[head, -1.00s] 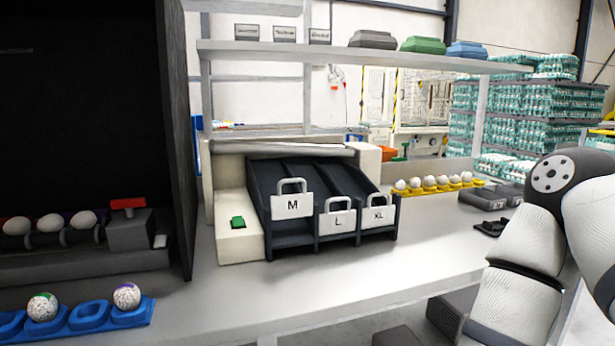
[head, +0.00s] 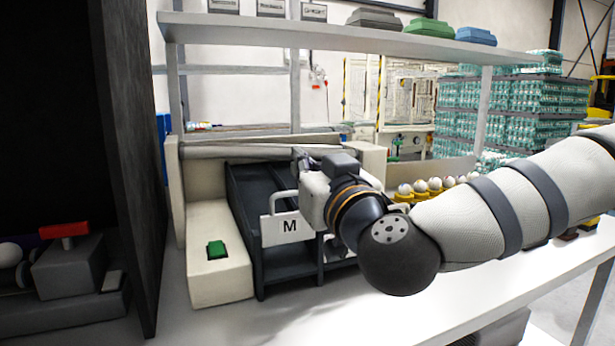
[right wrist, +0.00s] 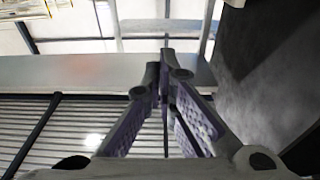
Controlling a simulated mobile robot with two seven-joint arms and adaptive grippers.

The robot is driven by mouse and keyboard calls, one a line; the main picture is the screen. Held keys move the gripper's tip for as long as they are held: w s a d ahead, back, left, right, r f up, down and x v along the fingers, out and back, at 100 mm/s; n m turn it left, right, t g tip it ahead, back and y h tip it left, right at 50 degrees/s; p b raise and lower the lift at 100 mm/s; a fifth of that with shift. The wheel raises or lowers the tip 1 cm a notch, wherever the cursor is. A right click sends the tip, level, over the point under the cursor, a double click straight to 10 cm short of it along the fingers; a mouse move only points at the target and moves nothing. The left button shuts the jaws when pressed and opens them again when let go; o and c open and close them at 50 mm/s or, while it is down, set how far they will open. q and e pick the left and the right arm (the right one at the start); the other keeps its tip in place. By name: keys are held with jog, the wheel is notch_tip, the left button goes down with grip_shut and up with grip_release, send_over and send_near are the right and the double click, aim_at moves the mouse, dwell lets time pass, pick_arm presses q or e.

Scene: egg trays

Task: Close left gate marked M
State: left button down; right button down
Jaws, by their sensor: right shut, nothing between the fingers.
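The gate marked M (head: 287,228) is a white plate with a white loop handle at the left lane of the dark sorting rack (head: 262,268). In the head view it hangs at the front of its lane, its lower edge above the rack's front base. My right gripper (head: 299,156) is by the top of the M gate, just behind and above its handle; I cannot tell if it touches. In the right wrist view its fingers (right wrist: 165,78) are shut with nothing between them. My right arm hides most of the L and XL gates. My left gripper is out of view.
A beige block with a green button (head: 216,249) stands left of the rack. A dark panel (head: 130,170) rises further left. A yellow tray of eggs (head: 404,197) lies behind my right arm. A shelf (head: 330,38) crosses above. The table front (head: 200,325) is clear.

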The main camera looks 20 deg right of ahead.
aim_at(288, 217)
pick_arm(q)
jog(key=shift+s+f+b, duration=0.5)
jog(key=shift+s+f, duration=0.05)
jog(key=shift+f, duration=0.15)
pick_arm(e)
jog(key=w+f, duration=0.3)
jog(key=shift+w+a+f, duration=0.1)
jog(key=shift+w+f, duration=0.15)
jog(key=shift+w, duration=0.05)
